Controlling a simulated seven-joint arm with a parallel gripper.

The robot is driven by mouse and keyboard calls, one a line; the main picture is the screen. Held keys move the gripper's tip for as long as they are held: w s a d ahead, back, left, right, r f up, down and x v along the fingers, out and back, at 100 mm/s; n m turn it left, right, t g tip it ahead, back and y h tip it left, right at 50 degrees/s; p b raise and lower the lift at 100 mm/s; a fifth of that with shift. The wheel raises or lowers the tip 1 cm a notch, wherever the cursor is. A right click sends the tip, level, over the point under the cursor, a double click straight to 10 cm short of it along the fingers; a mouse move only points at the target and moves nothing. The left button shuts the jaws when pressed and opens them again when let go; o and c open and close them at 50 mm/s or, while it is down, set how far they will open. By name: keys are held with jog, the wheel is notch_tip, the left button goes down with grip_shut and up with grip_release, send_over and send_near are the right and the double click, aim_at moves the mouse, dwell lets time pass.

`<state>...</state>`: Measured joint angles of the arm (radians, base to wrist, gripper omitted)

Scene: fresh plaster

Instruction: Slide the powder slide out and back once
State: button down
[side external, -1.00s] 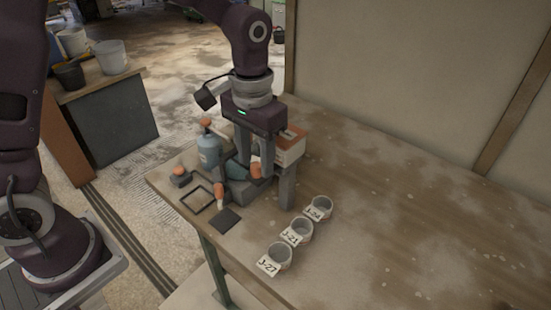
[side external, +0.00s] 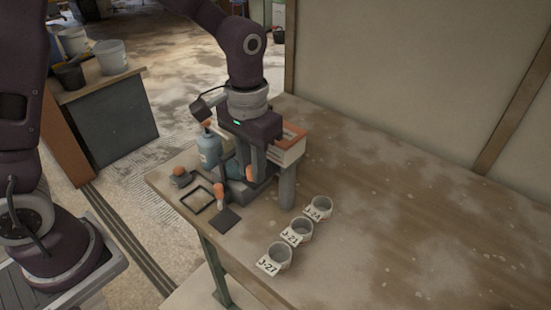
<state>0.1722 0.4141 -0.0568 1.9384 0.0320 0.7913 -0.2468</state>
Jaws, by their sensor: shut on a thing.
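The powder slide's orange handle (side external: 250,173) shows low on the dark grey device (side external: 238,191), in front of its grey post (side external: 287,185). My gripper (side external: 250,174) reaches down from above and is shut on the handle. The slide's body is mostly hidden by my fingers and the device. A white and orange box (side external: 291,147) sits behind my fingers, at the upper right of the device.
A blue-grey bottle (side external: 209,148) stands close left of my gripper. An orange-knobbed item (side external: 180,177), a black frame (side external: 212,201), an orange-handled tool (side external: 219,192) and a dark pad (side external: 226,220) lie in front. Three labelled cups (side external: 301,230) stand right; the table (side external: 410,220) beyond is clear.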

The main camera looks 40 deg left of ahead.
jog(key=s, duration=0.2)
jog(key=shift+s, duration=0.35)
dwell(0.4)
jog(key=shift+w, duration=1.85)
jog(key=c, duration=1.3)
grip_release()
